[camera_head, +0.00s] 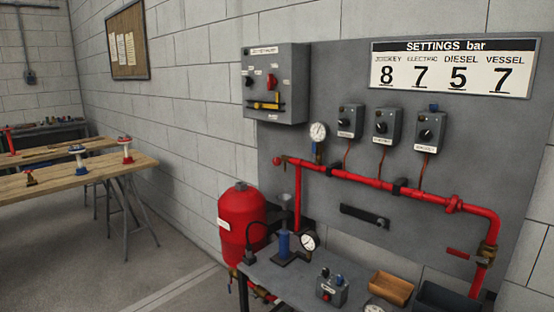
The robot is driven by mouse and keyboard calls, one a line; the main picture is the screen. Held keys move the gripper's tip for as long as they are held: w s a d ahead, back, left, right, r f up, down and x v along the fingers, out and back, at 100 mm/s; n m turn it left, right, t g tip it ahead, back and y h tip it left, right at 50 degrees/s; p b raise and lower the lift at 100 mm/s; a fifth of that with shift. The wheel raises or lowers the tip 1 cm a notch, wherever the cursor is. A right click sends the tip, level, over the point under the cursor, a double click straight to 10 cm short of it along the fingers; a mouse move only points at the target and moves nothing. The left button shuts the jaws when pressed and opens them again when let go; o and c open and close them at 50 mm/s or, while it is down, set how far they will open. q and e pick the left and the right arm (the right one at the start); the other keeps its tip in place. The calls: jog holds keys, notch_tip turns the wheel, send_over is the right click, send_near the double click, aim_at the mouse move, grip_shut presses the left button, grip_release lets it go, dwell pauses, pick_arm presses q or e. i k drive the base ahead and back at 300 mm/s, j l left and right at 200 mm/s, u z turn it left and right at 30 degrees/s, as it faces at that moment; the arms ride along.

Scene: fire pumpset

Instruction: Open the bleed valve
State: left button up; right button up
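A red pipe (385,184) runs across the grey panel and bends down at the right. A brass valve (487,254) sits on its downward leg, with a red lever (458,253) beside it, pointing left. A small red knob (277,160) is at the pipe's left end, next to a brass fitting. A red fitting (454,204) sits on the pipe near the right bend. No label shows which of these is the bleed valve, and I cannot tell whether any is open. Neither of my grippers is in view.
A grey bench (283,278) below the panel holds a gauge (310,242), a small control box (331,289) and a wooden tray (391,288). A red vessel (240,217) stands left of it. Wooden tables (62,186) are at the left. Floor between is clear.

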aim_at(276, 161)
jog(key=i+j, duration=0.2)
jog(key=j, duration=0.15)
jog(key=i+j+z, duration=0.15)
jog(key=j, duration=0.2)
jog(key=i+j, duration=0.2)
jog(key=j, duration=0.15)
jog(key=i+j+z, duration=0.15)
jog(key=j, duration=0.2)
jog(key=i+j, duration=0.15)
jog(key=j, duration=0.25)
jog(key=i+j+z, duration=0.15)
jog(key=j, duration=0.2)
jog(key=i+j, duration=0.15)
jog(key=j, duration=0.25)
